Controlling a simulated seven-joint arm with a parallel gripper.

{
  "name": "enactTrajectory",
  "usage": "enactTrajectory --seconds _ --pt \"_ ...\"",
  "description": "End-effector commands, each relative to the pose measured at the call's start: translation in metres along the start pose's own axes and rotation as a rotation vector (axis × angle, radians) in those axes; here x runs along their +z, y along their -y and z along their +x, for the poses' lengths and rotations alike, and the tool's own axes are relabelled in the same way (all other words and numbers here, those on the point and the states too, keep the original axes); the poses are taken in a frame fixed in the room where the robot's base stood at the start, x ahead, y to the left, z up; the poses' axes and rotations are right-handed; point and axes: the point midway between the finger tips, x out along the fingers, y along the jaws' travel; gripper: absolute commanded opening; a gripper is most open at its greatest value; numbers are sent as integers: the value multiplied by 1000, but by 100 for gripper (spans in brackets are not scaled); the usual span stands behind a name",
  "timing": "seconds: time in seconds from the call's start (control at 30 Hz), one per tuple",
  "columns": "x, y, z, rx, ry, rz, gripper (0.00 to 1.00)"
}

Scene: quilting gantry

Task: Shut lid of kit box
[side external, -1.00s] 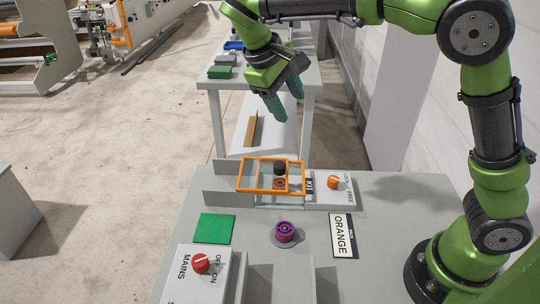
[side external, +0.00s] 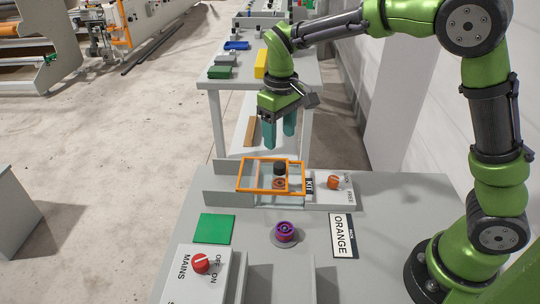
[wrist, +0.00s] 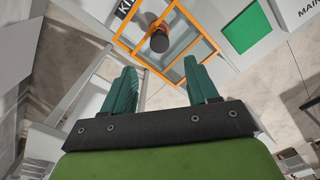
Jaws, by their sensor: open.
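The kit box (side external: 253,201) is a low grey box beside the "KIT" label at the far edge of the table. Its orange-framed lid (side external: 240,176) has clear panes and a dark round knob (side external: 280,168). The lid's exact position over the box is hard to tell. An orange ring-shaped part (side external: 279,184) shows below the knob. My gripper (side external: 280,141) is open and empty, fingers pointing down, above and behind the lid. In the wrist view, the lid frame (wrist: 123,40) and knob (wrist: 159,42) lie beyond my fingertips (wrist: 160,67), apart from them.
An orange knob (side external: 333,182) sits on a grey panel right of the box. A green square (side external: 214,228), a purple spool (side external: 286,232), an "ORANGE" card (side external: 343,236) and a red MAINS switch (side external: 201,264) are nearer. A back table (side external: 240,79) holds coloured blocks.

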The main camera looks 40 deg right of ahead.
Motion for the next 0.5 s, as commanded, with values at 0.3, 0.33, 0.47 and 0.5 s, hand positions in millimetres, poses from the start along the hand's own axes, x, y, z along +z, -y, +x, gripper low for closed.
enactTrajectory --seconds 0.3,0.33,0.47,0.5 --pt "1 0 67 2 4 1 59" --pt "1 0 71 1 4 2 59" --pt "0 0 86 1 2 1 59" --pt "0 0 88 0 1 2 59"
